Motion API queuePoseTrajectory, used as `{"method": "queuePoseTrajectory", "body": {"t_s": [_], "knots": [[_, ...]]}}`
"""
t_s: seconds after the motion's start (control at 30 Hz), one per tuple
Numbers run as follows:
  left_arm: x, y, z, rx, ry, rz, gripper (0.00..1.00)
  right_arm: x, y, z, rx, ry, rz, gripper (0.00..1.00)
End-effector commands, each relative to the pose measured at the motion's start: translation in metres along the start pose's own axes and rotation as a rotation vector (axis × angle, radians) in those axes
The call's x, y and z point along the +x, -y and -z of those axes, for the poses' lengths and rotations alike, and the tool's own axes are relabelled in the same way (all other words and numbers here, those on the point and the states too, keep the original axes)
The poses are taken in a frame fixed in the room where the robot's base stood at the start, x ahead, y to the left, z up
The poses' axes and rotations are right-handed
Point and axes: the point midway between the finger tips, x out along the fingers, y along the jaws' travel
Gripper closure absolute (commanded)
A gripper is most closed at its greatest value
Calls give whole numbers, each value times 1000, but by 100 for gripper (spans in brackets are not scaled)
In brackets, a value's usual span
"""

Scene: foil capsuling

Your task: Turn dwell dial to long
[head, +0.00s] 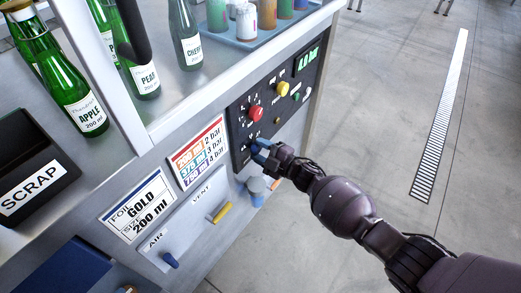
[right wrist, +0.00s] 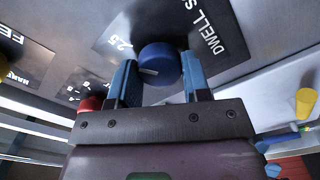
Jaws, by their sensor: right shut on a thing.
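The dwell dial (right wrist: 158,64) is a round blue knob on the dark control panel (head: 243,132). In the right wrist view it sits between the two blue fingers of my right gripper (right wrist: 160,82), beside the lettering "DWELL S" and a "25" mark. A pale pointer line shows on the dial's face, towards the lower left in that view. In the head view my right gripper (head: 262,150) is at the panel's lower part, shut on the dial, and its fingers and wrist hide most of it. My left gripper is not in view.
Below are a yellow vent lever (head: 221,212) and a blue air lever (head: 170,260). Green bottles (head: 72,95) and a scrap bin (head: 30,165) stand left.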

Motion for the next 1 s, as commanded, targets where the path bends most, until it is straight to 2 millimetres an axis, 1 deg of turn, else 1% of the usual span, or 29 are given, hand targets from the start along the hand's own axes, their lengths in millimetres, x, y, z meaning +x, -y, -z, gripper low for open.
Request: {"method": "queuePoseTrajectory", "body": {"t_s": [0.1, 0.13, 0.27, 0.53, 0.67, 0.77, 1.0], "knots": [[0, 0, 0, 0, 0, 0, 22, 0, 0, 0, 1, 0, 0, 80], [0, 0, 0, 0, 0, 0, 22, 0, 0, 0, 1, 0, 0, 52], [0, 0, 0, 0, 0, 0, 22, 0, 0, 0, 0, 0, 0, 32], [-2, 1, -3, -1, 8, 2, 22, 0, 0, 0, 0, 0, -1, 31], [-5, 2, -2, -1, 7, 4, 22, -8, -1, 0, -2, 1, -1, 31], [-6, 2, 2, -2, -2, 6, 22, -20, -3, 1, -4, 1, -2, 31], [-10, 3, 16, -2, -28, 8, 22, -64, -4, 1, -5, 1, -3, 31]]}}
